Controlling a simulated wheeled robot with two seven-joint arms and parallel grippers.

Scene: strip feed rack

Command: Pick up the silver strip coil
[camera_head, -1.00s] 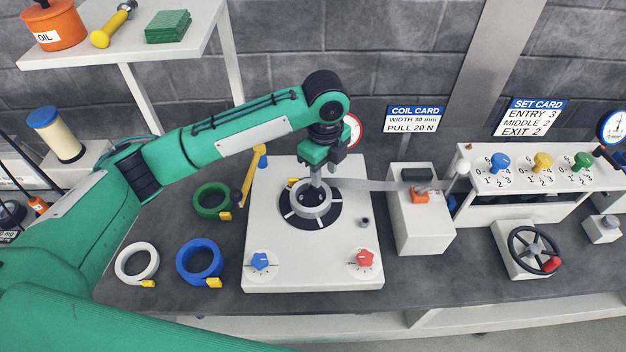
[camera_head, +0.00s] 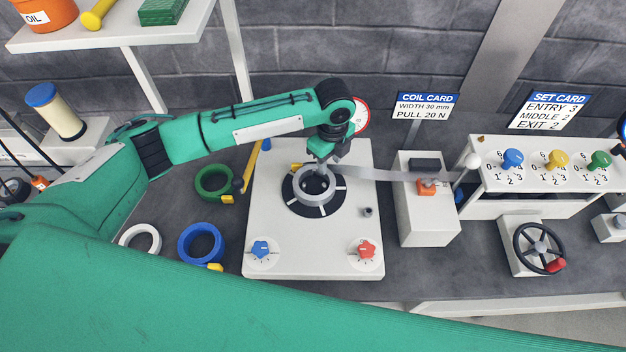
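The silver strip coil (camera_head: 314,195) is a grey ring lying on the black round turntable (camera_head: 328,208) of the white feeder box (camera_head: 272,215). Its loose strip (camera_head: 390,175) runs right to a white block (camera_head: 425,222) with an orange clamp (camera_head: 427,187). My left gripper (camera_head: 319,168) is down at the back rim of the coil, its fingers reaching toward the ring. I cannot tell whether the fingers are closed on the coil's wall, as they are small and partly hidden by the wrist. My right gripper is out of view.
Green (camera_head: 213,196), blue (camera_head: 217,255) and white (camera_head: 154,234) coils lie left of the box, beside a yellow rod (camera_head: 249,167). Blue (camera_head: 261,250) and red (camera_head: 366,250) knobs sit on its front. A handwheel (camera_head: 540,248) stands right. My green arm link covers the bottom.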

